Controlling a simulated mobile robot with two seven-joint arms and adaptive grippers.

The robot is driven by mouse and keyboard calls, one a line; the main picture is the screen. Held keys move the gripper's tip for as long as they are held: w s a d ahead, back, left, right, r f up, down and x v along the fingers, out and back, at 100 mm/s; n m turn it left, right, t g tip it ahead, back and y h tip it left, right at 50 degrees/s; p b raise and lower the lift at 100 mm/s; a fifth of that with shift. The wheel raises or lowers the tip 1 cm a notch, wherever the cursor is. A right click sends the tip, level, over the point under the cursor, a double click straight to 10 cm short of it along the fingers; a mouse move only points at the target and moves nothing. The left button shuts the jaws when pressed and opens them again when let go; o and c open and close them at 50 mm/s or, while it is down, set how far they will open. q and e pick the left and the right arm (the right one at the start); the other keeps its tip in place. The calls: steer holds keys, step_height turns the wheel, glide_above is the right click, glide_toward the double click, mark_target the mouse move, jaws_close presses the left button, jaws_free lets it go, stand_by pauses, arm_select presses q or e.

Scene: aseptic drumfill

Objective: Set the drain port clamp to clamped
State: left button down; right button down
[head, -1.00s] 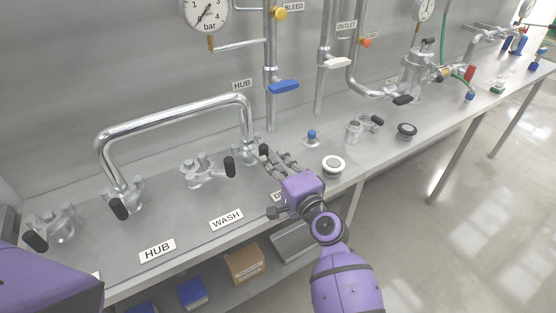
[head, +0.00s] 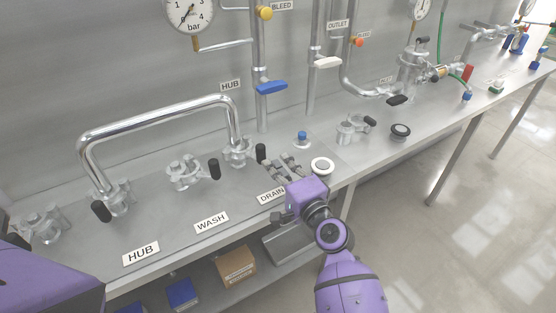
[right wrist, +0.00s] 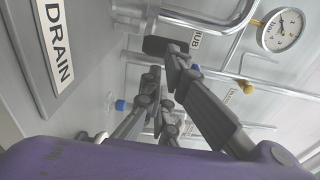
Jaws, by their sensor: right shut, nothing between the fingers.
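The drain port clamp (head: 238,152) is a silver clamp around the right foot of the bent steel pipe, behind the DRAIN label (head: 271,195). Its black handle (head: 261,152) stands up on the clamp's right side. My right gripper (head: 274,167) is shut and empty, just right of and in front of the handle. In the right wrist view, the fingertips (right wrist: 162,72) point toward a dark handle (right wrist: 165,46), close to it; I cannot tell whether they touch. The DRAIN label (right wrist: 55,45) also shows there. My left gripper is out of view; only purple left-arm casing shows.
The wash clamp (head: 185,173) and left hub clamp (head: 115,199) are to the left. A blue-topped fitting (head: 302,139) and white ring fitting (head: 322,167) lie close to the right. A pipe with a blue lever (head: 271,87) rises behind.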

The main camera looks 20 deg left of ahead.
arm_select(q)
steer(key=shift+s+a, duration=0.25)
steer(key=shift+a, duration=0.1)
arm_select(e)
steer(key=s+d, duration=0.2)
steer(key=s, duration=0.6)
steer(key=shift+r, duration=0.2)
steer(key=shift+s+d, duration=0.1)
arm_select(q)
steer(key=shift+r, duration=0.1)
